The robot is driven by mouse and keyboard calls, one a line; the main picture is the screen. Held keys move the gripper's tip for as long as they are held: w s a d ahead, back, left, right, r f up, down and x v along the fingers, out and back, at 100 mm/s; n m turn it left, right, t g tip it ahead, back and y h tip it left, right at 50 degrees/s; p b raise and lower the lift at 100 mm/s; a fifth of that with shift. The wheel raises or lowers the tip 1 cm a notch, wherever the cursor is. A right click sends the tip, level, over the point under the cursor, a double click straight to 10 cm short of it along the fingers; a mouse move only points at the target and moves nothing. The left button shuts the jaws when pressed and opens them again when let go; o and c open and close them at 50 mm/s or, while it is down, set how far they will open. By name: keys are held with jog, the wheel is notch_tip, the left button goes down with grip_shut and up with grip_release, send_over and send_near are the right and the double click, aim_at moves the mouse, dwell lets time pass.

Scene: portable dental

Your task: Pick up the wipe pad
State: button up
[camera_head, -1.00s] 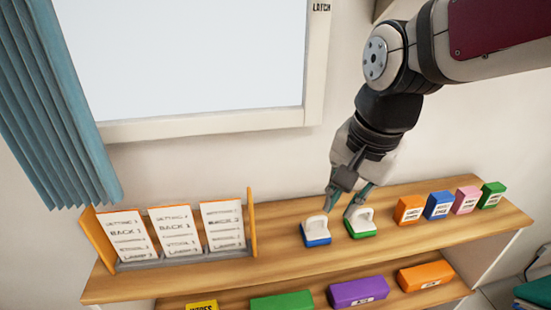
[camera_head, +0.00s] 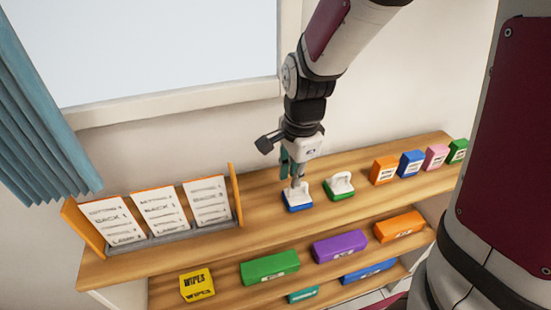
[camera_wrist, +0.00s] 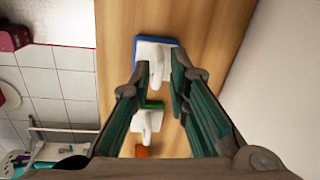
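Two pads with white arched handles stand on the wooden top shelf (camera_head: 255,218). One is the blue-based pad (camera_head: 298,205), and the green-based pad (camera_head: 340,189) stands to its right. Which one is the wipe pad I cannot tell. My gripper (camera_head: 293,181) points down over the blue-based pad. In the wrist view my gripper (camera_wrist: 159,76) is open, its two fingers apart on either side of the line of the blue-based pad's handle (camera_wrist: 156,72). The green-based pad (camera_wrist: 148,122) shows lower between the fingers. Whether the fingertips touch the handle is unclear.
A card rack (camera_head: 150,238) stands left. Small orange (camera_head: 384,170), blue (camera_head: 411,163), pink (camera_head: 436,156) and green (camera_head: 457,151) boxes stand right. Below lie a yellow WIPES box (camera_head: 197,285) and green (camera_head: 270,267), purple (camera_head: 340,246) and orange (camera_head: 399,226) boxes. The wall is close behind.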

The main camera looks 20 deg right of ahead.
aim_at(298, 192)
jog(key=shift+w+d+f, duration=0.1)
jog(key=shift+w+f, duration=0.05)
jog(key=shift+f, duration=1.25)
jog(key=shift+w+f, duration=0.15)
jog(key=shift+f, duration=1.2)
grip_shut()
